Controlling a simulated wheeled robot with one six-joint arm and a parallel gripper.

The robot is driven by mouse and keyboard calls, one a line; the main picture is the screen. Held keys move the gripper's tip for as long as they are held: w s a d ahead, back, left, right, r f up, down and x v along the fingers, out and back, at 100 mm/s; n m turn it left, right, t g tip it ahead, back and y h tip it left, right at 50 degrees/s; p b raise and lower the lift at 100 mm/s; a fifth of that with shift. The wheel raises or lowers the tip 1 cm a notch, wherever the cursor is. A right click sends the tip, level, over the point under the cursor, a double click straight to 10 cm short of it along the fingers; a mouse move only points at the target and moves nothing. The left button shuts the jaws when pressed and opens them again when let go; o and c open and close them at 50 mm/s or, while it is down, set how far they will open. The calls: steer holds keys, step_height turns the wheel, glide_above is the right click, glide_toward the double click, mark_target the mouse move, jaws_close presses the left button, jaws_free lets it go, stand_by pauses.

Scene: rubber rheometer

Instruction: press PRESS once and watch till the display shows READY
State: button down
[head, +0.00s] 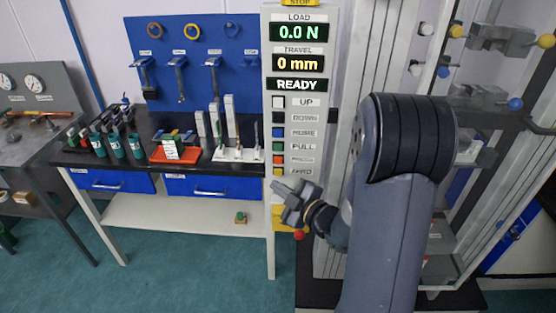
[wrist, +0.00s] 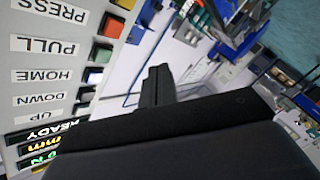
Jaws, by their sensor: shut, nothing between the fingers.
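The tall control panel (head: 296,100) carries a column of coloured buttons with labels. Its display (head: 297,85) reads READY, under LOAD 0.0 N and TRAVEL 0 mm. The red-orange PRESS button (head: 278,160) sits below the green PULL button (head: 278,146) and above ZERO. In the wrist view the panel is upside down at the left, with the PRESS button (wrist: 112,25) near the top. My gripper (head: 280,192) is shut and empty, in front of the panel's lower part, below the PRESS button in the picture. Its fingers (wrist: 158,84) appear apart from the buttons in the wrist view.
A bench (head: 150,160) with bottles, an orange tray (head: 175,153) and a white specimen stand (head: 237,154) is to the left. A red knob (head: 299,235) shows below my gripper. The test frame (head: 488,130) with clamps stands at the right.

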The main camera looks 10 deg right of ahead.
mark_target(278, 160)
steer(key=shift+w+d+p, duration=0.1)
steer(key=shift+w+d, duration=0.25)
steer(key=shift+w, duration=0.75)
steer(key=shift+w+d+p, duration=0.15)
steer(key=shift+w+d, duration=0.2)
steer(key=shift+w, duration=0.75)
steer(key=shift+w+d+p, duration=0.1)
steer(key=shift+w+d, duration=0.25)
steer(key=shift+w, duration=0.75)
steer(key=shift+w+d+b, duration=0.15)
steer(key=shift+w+b, duration=0.2)
steer(key=shift+w, duration=0.05)
